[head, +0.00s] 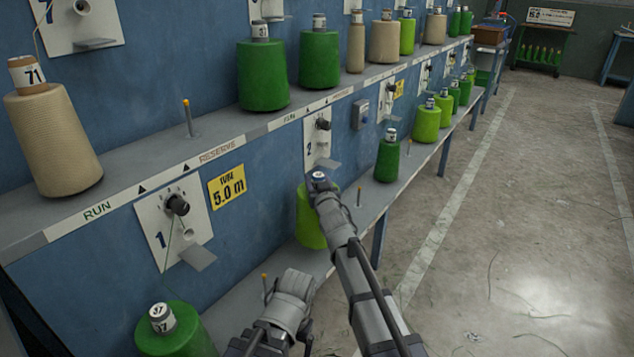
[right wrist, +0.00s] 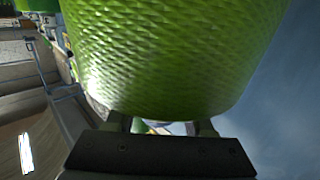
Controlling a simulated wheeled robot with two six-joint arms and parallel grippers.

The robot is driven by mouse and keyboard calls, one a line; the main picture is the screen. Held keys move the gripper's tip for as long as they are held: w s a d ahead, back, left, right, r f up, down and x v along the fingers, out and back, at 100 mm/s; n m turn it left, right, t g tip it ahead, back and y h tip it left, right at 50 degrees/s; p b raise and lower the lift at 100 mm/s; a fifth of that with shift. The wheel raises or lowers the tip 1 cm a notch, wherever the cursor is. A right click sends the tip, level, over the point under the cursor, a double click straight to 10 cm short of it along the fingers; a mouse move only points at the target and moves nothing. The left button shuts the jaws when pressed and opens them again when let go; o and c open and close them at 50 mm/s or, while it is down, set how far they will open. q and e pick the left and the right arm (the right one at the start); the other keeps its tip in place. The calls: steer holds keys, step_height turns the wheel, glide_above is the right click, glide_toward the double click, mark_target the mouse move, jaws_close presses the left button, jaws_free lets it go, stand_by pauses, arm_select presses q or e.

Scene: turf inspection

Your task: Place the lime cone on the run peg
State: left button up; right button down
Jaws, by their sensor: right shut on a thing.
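The lime cone (head: 309,222) is in the middle of the head view, against the blue wall at the lower shelf. My right gripper (head: 320,187) is shut on its tube at the top. The cone's green side (right wrist: 165,60) fills the top of the right wrist view. I cannot tell whether its base touches the shelf. Bare pegs show on the lower shelf, one near my left gripper (head: 265,286) and one right of the cone (head: 358,197); I cannot tell which is the run peg. My left gripper (head: 290,287) is low in the head view, its jaws unclear.
The upper shelf holds a tan cone (head: 52,140) above a RUN label, a bare peg (head: 188,118) near RESERVE, and dark green cones (head: 262,75). A green cone (head: 172,330) stands lower left and another (head: 387,158) right of the lime cone. Open floor lies right.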

steer(key=shift+f+b, duration=1.8)
steer(key=shift+f, duration=0.25)
steer(key=shift+c, duration=1.4)
jaws_free()
steer(key=shift+s+r, duration=0.1)
steer(key=shift+r, duration=0.15)
steer(key=v, duration=1.2)
steer(key=shift+p, duration=0.3)
steer(key=shift+f, duration=0.15)
